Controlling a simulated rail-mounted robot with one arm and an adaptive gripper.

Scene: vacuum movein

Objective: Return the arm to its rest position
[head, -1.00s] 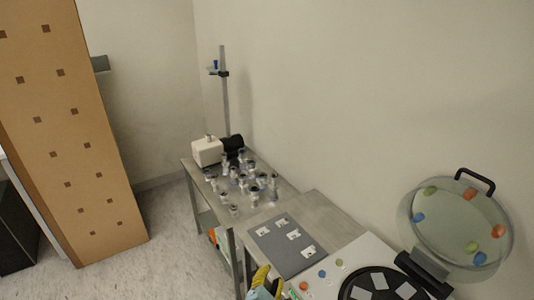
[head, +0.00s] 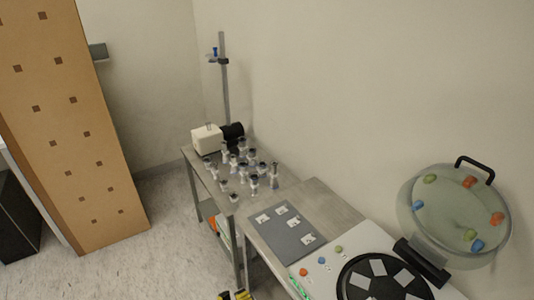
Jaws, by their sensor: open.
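Two small yellow-and-black tips of my gripper (head: 234,296) show at the bottom edge of the head view. They are apart, with a gap between them, and nothing shows in the gap. The rest of my gripper and my arm are cut off below the frame. The tips are in front of the metal tables, left of the white machine (head: 318,268).
A metal table (head: 287,178) holds several metal fittings (head: 253,185) and a white box (head: 207,138). A grey plate (head: 285,232) with white cards lies nearer. The machine's round lid (head: 455,210) stands open. A tall brown panel (head: 70,130) stands left; floor (head: 170,240) between is clear.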

